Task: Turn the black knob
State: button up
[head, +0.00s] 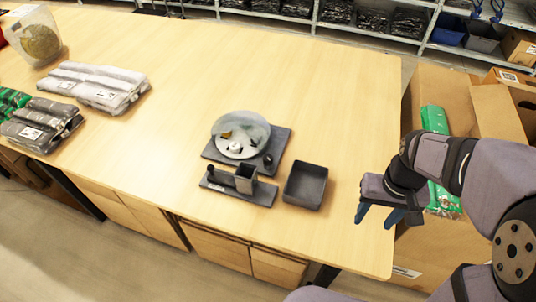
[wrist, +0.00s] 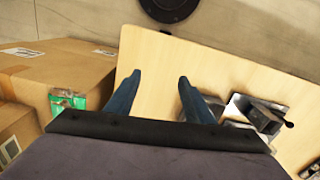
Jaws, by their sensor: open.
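A small black knob (head: 267,159) sits at the right corner of a dark square base (head: 222,152) that carries a clear round bowl (head: 254,130) with a pale disc inside. Another small black knob-like part (head: 210,171) stands at the left end of a dark plate (head: 262,193) in front, beside a square grey cup (head: 246,178). I cannot tell which one the task names. My gripper (head: 377,215) is open and empty at the table's right edge, well right of these devices. In the wrist view, my gripper (wrist: 160,76) has its blue fingers apart, with the devices partly hidden at the right.
A dark open tray (head: 305,185) stands right of the devices. Grey and green packed garments (head: 40,122) and a clear bin (head: 33,37) are at the left. Cardboard boxes (head: 440,95) stand off the table's right side. The table's middle (head: 330,90) is clear.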

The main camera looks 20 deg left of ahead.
jog(key=w+a+r+n, duration=0.1)
jog(key=w+a, duration=0.2)
jog(key=w, duration=0.2)
jog(key=w+a+n, duration=0.1)
jog(key=w+a, duration=0.2)
jog(key=w, duration=0.2)
jog(key=n, duration=0.7)
send_over(268, 157)
jog(key=f, duration=0.6)
jog(key=shift+w+d+f, duration=0.15)
jog(key=shift+d+f, duration=0.05)
jog(key=shift+d, duration=0.15)
jog(key=shift+s+a+f, duration=0.15)
jog(key=shift+s+a, duration=0.05)
jog(key=shift+a, duration=0.2)
jog(key=shift+f, duration=3.65)
jog(key=shift+c, duration=0.6)
jog(key=c, duration=0.9)
